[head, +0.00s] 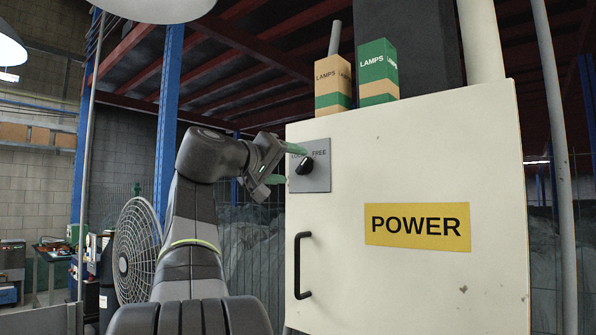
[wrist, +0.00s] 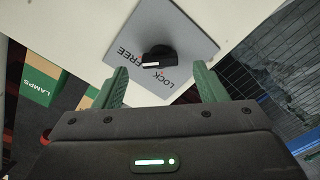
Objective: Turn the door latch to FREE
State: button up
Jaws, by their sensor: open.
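The door latch is a black knob (head: 305,166) on a grey plate (head: 322,176) at the upper left of a cream cabinet door (head: 350,230). In the wrist view the knob (wrist: 157,57) sits on the plate (wrist: 180,30), which is marked LOCK and FREE. A white mark on the knob's edge lies between the two words; I cannot tell which it points to. My gripper (head: 285,165) is open, just left of the plate. Its green fingers (wrist: 161,88) are spread on either side, short of the knob, with nothing between them.
A black door handle (head: 302,265) is below the plate. A yellow POWER sign (head: 417,226) is on the door. Two LAMPS boxes (head: 333,84) stand on the cabinet top. A round fan (head: 136,250) and a blue post (head: 167,125) are to the left.

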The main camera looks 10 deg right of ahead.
aim_at(302, 167)
jog(key=v, duration=0.9)
jog(key=shift+b, duration=0.45)
jog(key=p+x, duration=0.2)
jog(key=x, duration=1.2)
jog(key=shift+s, duration=0.1)
jog(key=shift+a, duration=0.1)
